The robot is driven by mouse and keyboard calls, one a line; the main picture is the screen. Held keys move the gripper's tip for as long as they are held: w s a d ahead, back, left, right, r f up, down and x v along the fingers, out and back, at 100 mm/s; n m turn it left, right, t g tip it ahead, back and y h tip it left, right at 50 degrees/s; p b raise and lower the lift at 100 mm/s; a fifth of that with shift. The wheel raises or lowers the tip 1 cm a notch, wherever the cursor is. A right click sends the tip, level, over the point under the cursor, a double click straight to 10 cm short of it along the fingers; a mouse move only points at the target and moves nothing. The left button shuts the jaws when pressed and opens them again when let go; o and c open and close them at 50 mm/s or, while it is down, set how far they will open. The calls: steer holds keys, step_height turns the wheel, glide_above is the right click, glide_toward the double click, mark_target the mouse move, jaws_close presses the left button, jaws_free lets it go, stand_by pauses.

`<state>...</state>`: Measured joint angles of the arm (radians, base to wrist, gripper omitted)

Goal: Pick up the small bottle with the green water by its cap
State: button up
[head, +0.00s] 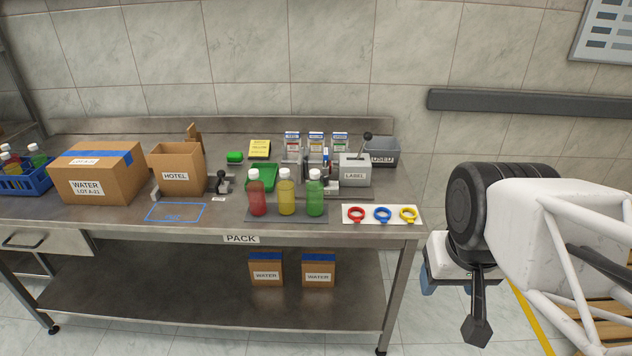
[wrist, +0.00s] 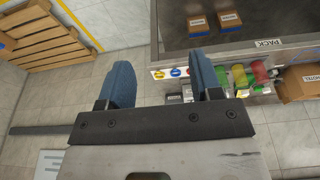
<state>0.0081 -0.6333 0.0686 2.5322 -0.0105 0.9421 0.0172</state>
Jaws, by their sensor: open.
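Three small bottles with white caps stand upright in a row on a dark mat (head: 258,219) near the table's front edge. The bottle with green water (head: 315,198) is the rightmost, beside the yellow bottle (head: 286,196) and the red bottle (head: 256,197). Its white cap (head: 315,174) is on. The green bottle also shows in the wrist view (wrist: 239,75), sideways. My gripper (wrist: 162,80) is open and empty, with blue fingertips. In the head view my gripper hangs to the right of the table, well apart from the bottles.
A white strip (head: 347,219) with red, blue and yellow rings lies right of the bottles. Behind stand the label device (head: 355,172), a grey bin (head: 382,151) and a green tray (head: 265,178). Cardboard boxes (head: 97,174) and a blue crate (head: 28,180) are at left.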

steer(key=shift+o, duration=0.4)
steer(key=w+a+r+n, duration=0.1)
steer(key=w+r+n, duration=0.15)
steer(key=w, duration=0.45)
steer(key=w+a+r+n, duration=0.1)
steer(key=w+a+n, duration=0.15)
steer(key=w, duration=0.35)
steer(key=n+g, duration=0.3)
steer(key=n, duration=1.2)
glide_above(315, 171)
steer(key=f, duration=0.6)
steer(key=s+f, duration=0.1)
steer(key=f, duration=0.2)
steer(key=shift+d+f, duration=0.1)
steer(key=shift+d, duration=0.2)
steer(key=shift+w+a+f, duration=0.25)
steer(key=shift+w+a, duration=0.1)
steer(key=shift+w, duration=0.05)
